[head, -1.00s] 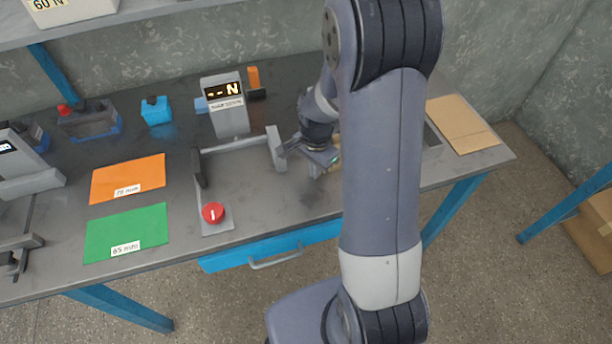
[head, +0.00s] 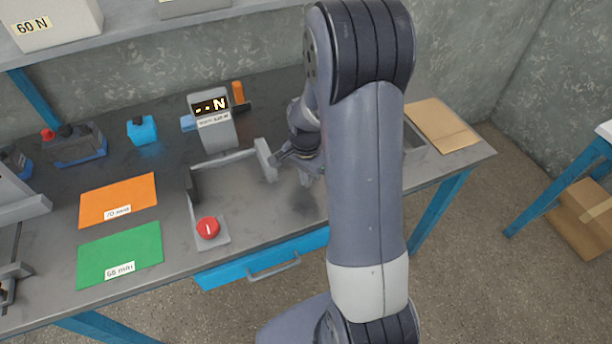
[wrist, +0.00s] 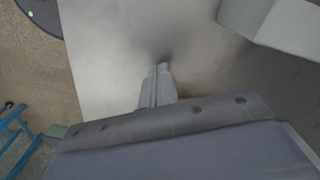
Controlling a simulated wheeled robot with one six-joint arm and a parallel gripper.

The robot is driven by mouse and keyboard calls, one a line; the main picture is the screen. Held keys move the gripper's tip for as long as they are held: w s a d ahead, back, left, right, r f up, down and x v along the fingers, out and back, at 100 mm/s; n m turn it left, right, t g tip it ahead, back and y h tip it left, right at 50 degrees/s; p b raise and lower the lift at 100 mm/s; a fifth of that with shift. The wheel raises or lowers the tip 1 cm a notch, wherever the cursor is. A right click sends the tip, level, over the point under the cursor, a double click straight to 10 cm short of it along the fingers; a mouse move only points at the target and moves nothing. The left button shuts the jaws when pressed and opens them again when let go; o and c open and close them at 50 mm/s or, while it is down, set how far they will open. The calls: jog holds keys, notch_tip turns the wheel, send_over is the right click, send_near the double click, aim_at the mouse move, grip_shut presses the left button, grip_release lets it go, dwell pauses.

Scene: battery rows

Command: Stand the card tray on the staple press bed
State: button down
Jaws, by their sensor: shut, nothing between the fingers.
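My gripper (head: 308,176) is over the bench just right of the grey upright jaw of the display fixture, partly hidden behind my own arm. In the wrist view my gripper's fingers (wrist: 160,72) are shut together with nothing between them, pointing at a bare grey surface. I cannot make out a card tray in either view. I cannot tell which part is the staple press bed; a grey machine (head: 15,200) at the left edge is cut off by the frame.
The display fixture (head: 213,118) reads "--N", with a red button (head: 208,228) in front. Orange (head: 118,193) and green (head: 120,250) mats lie left. Blue-based batteries (head: 75,148) stand behind them. A cardboard sheet (head: 440,127) lies at the bench's right end.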

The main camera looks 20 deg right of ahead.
notch_tip(320, 180, up, 10)
dwell(0.5)
jog(key=shift+a, duration=0.1)
